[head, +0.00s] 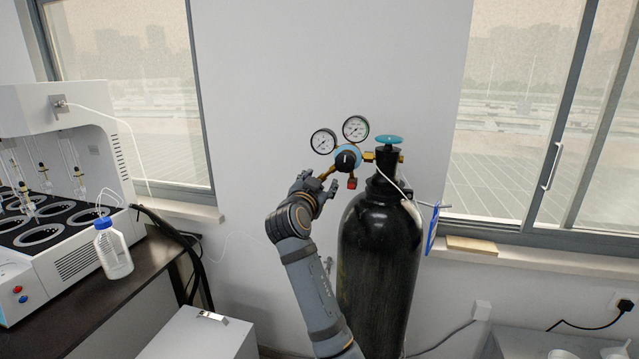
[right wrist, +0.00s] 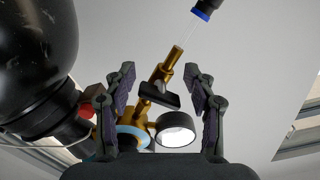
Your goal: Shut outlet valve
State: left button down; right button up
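A black gas cylinder (head: 380,245) stands upright by the wall with a teal handwheel (head: 390,139) on top. Its brass regulator carries two round gauges (head: 355,129) and a black-and-blue knob (head: 347,158). The brass outlet stem (head: 328,172) points left toward my right gripper (head: 318,185). In the right wrist view, the outlet valve's black handle (right wrist: 158,95) lies between the spread fingers of my right gripper (right wrist: 159,80), with visible gaps on both sides. The gripper is open and holds nothing. My left gripper is not in view.
At left, a white distiller (head: 70,225) and a clear bottle with a blue cap (head: 113,250) stand on a dark bench. A white box (head: 200,335) is low in front. A blue tag (head: 432,230) hangs right of the cylinder. The wall behind is clear.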

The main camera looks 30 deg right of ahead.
jog(key=v, duration=0.7)
jog(key=shift+s+a, duration=0.15)
jog(key=shift+a, duration=0.05)
dwell(0.3)
